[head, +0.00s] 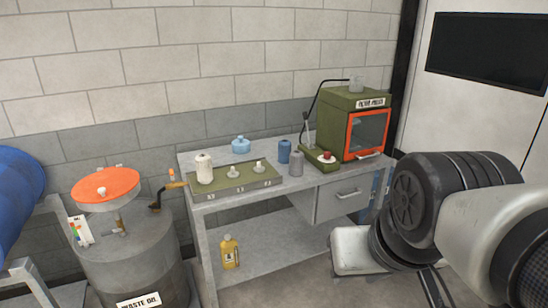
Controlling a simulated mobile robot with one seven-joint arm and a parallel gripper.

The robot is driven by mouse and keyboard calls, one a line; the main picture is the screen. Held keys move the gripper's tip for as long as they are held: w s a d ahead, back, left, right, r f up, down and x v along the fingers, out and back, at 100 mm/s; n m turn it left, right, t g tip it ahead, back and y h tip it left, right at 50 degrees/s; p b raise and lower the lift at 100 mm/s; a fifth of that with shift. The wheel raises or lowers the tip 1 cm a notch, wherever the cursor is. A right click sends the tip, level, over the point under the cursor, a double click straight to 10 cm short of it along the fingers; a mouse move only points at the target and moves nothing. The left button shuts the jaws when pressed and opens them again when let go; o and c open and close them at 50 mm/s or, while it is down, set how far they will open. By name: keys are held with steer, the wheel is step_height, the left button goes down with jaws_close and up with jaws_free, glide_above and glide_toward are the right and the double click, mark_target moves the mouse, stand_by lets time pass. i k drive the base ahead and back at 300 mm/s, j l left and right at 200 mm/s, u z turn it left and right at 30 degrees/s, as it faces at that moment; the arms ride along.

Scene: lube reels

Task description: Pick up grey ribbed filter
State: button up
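A grey ribbed filter (296,163) stands upright on the grey workbench (215,207), near the middle of its top. A dark blue filter (284,151) stands close behind it to the left. My arm is at the right of the head view, in front of the bench's right end. Dark parts that look like my gripper (432,288) show at the bottom edge, low and apart from the filter. They are partly cut off, so their opening is unclear.
A green tray (232,187) with a white filter (204,168) is left of the grey filter. A green press (350,124) with an orange-framed door stands right. A yellow bottle (229,252) is on the lower shelf. A waste oil drum (130,262) stands left.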

mark_target(295, 171)
steer(key=i+u, duration=0.1)
steer(key=i, duration=0.4)
steer(key=i+l, duration=0.15)
steer(key=i, duration=0.35)
steer(key=i+l+u, duration=0.15)
steer(key=i, duration=0.35)
steer(key=i+l, duration=0.15)
steer(key=i, duration=0.35)
steer(key=i+l+z, duration=0.1)
steer(key=i, duration=0.2)
